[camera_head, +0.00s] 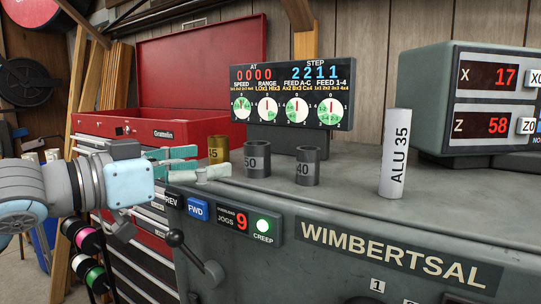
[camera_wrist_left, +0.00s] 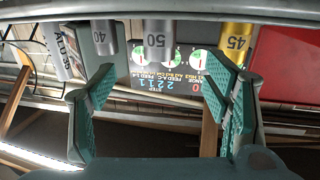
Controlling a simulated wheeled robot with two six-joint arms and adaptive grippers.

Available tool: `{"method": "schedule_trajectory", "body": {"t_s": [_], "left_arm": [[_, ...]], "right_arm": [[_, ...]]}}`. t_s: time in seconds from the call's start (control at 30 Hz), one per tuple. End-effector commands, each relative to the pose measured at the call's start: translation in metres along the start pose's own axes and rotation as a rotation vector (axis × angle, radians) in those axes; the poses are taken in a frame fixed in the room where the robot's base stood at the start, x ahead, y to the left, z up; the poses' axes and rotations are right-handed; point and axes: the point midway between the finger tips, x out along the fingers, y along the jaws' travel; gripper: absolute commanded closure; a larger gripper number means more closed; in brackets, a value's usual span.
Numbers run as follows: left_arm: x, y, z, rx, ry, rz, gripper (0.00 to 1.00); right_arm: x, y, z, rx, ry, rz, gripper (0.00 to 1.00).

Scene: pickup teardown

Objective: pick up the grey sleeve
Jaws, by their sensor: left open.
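Two grey sleeves stand upright on the machine top (camera_head: 345,184). The one marked 50 (camera_head: 257,160) is left of the one marked 40 (camera_head: 307,167). In the left wrist view, sleeve 50 (camera_wrist_left: 160,38) lies ahead of the gap between the fingers, and sleeve 40 (camera_wrist_left: 103,38) is left of it. My left gripper (camera_head: 212,163) is open and empty, its fingers pointing right toward sleeve 50, a short way left of it. It also shows in the wrist view (camera_wrist_left: 158,98). My right gripper is not in view.
A brass sleeve marked 45 (camera_head: 218,148) stands close by the left fingers. A white cylinder marked ALU 35 (camera_head: 394,155) stands to the right. A display panel (camera_head: 293,92) stands behind the sleeves. A lever (camera_head: 190,255) sticks out below my gripper.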

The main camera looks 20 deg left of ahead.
Motion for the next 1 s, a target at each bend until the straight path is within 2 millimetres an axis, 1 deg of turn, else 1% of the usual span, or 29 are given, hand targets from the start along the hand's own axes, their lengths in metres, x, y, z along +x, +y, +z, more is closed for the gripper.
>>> {"method": "schedule_trajectory", "body": {"t_s": [0.03,0.17,0.23,0.3,0.37,0.53,0.6,0.7,0.8,1.0], "left_arm": [[0.007,0.0,-0.007,-0.001,-0.011,0.0,0.3],[0.036,-0.001,-0.012,-0.008,-0.007,0.0,0.3],[0.051,-0.002,-0.011,-0.007,-0.002,-0.003,0.3],[0.064,-0.002,-0.009,-0.007,-0.002,-0.006,0.3],[0.073,-0.003,-0.007,-0.004,-0.001,-0.007,0.3],[0.089,-0.002,-0.002,-0.002,-0.004,-0.007,0.3],[0.101,-0.001,0.0,-0.006,-0.004,-0.004,0.3],[0.12,0.001,0.002,-0.005,-0.003,-0.004,0.3],[0.133,0.0,0.003,-0.001,-0.004,-0.005,0.3],[0.136,-0.001,0.005,0.003,-0.005,-0.007,0.3]], "right_arm": [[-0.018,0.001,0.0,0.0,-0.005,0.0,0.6],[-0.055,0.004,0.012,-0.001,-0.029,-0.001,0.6],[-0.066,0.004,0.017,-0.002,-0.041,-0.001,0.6],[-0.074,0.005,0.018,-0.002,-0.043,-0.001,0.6],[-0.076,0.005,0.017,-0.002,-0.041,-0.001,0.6],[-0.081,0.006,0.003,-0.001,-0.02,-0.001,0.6],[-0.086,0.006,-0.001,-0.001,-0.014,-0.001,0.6],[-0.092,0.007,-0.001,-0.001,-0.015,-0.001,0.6],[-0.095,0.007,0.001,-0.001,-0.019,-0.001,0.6],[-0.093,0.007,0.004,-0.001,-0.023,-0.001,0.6]]}}
